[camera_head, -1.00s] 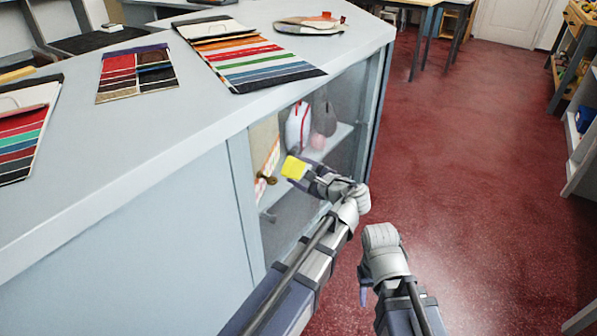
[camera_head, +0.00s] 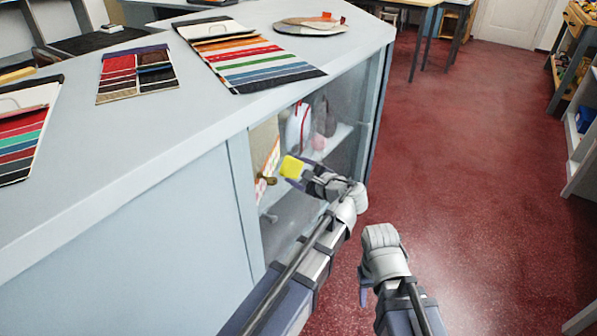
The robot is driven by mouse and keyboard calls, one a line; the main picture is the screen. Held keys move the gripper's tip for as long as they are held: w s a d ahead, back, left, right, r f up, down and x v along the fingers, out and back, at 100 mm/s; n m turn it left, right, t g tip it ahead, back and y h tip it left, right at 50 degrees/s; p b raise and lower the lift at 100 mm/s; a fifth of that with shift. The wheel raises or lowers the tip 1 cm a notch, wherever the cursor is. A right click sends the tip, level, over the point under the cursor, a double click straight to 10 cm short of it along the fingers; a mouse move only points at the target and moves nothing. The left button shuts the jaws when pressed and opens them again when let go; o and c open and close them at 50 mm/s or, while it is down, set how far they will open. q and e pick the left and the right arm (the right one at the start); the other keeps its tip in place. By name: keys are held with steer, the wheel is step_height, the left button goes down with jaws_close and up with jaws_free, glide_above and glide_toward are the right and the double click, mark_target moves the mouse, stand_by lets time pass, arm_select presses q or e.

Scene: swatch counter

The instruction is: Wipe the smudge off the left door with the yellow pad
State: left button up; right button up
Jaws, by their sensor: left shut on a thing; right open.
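The yellow pad (camera_head: 292,167) is held in my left gripper (camera_head: 292,173), which is shut on it. The pad is at the glass front (camera_head: 345,105) of the counter cabinet, in front of the shelf inside. I cannot tell whether it touches the glass. The glass looks faintly hazy in its upper part, but I cannot pick out a clear smudge or the line between the doors. My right gripper (camera_head: 364,292) is low at the right, over the red floor, apart from the cabinet; it is open and empty.
Behind the glass, a white and red item (camera_head: 298,128) and a dark one stand on a shelf (camera_head: 338,140). Fabric swatch cards (camera_head: 262,62) lie on the grey counter top (camera_head: 110,125). The red floor (camera_head: 470,150) to the right is clear.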

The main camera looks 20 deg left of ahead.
mark_target(303, 163)
arm_select(q)
steer(key=shift+w+a, duration=0.2)
steer(key=shift+a, duration=0.35)
steer(key=shift+w+d, duration=0.25)
steer(key=shift+w, duration=0.35)
steer(key=shift+w+d, duration=0.3)
steer(key=shift+w, duration=0.35)
steer(key=shift+w+d, duration=0.25)
steer(key=shift+w, duration=0.35)
steer(key=shift+w, duration=0.1)
steer(key=shift+w+d, duration=0.3)
steer(key=shift+w, duration=0.65)
steer(key=shift+w+d, duration=0.25)
steer(key=shift+w, duration=0.65)
steer(key=shift+w+d, duration=0.25)
steer(key=shift+w, duration=0.4)
steer(key=shift+w+d, duration=0.25)
steer(key=shift+w, duration=0.35)
steer(key=shift+w+d, duration=0.25)
steer(key=shift+w, duration=0.4)
steer(key=shift+r, duration=0.1)
